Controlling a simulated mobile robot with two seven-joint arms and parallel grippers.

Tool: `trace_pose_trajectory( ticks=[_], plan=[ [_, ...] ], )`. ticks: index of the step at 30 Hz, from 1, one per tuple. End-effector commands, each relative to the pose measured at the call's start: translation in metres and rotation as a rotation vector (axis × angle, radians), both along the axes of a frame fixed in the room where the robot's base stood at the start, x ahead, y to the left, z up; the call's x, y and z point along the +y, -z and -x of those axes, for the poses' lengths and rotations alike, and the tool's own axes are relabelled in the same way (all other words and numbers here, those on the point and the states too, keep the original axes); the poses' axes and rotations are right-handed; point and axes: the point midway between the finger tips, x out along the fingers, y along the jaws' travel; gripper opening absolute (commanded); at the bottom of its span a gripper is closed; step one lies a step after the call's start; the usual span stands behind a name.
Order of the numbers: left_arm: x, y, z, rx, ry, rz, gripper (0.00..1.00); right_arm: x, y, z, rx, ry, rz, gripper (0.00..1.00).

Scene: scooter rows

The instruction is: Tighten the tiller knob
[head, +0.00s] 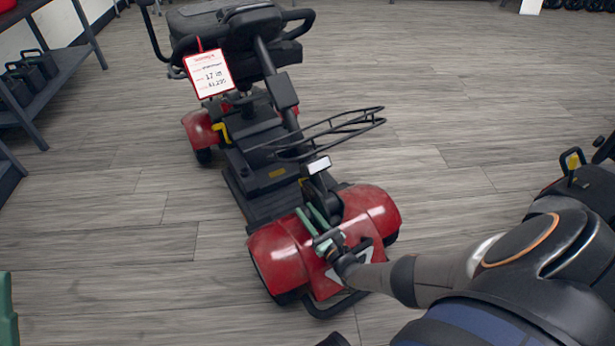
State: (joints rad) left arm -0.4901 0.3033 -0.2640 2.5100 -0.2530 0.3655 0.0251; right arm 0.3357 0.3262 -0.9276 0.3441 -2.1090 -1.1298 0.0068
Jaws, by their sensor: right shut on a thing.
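The red scooter (275,255) stands with its front end towards me. Its dark tiller (283,95) rises from the front and leans back towards the seat. My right gripper (305,209) reaches in from the right, with its green fingers low at the tiller's base, between the red front fenders. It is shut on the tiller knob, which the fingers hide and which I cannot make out. A green piece at the left edge looks like part of my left gripper (8,310), cut off by the frame; its jaws cannot be judged.
A wire basket (345,125) juts out above the scooter's front. A white price tag (209,74) hangs from the tiller. Another scooter (578,175) stands at the right edge. Dark shelves (62,72) line the left. The wood floor (140,235) left of the scooter is clear.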

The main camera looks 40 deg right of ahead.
Motion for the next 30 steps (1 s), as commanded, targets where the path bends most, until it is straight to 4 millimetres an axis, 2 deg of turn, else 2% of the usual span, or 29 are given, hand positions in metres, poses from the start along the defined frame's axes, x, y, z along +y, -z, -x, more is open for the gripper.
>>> trace_pose_trajectory(
  ticks=[9, 10, 18, 26, 30],
  plan=[
    [0.000, 0.000, 0.000, 0.000, 0.000, 0.000, 0.00, 0.002, 0.003, 0.003, 0.005, -0.007, 0.001, 0.00],
    [0.000, 0.000, 0.000, 0.000, 0.000, 0.000, 0.00, 0.002, 0.003, 0.003, 0.005, -0.007, 0.001, 0.31],
    [0.000, 0.000, 0.000, 0.000, 0.001, 0.001, 0.00, 0.001, 0.001, 0.002, 0.000, -0.004, 0.002, 0.60],
    [0.000, -0.002, 0.000, 0.000, 0.001, 0.001, 0.00, 0.000, -0.001, 0.001, -0.003, -0.003, 0.003, 0.60],
    [0.000, -0.012, 0.000, 0.000, 0.003, 0.005, 0.00, 0.000, -0.012, 0.001, -0.002, -0.003, 0.002, 0.60]
  ],
)
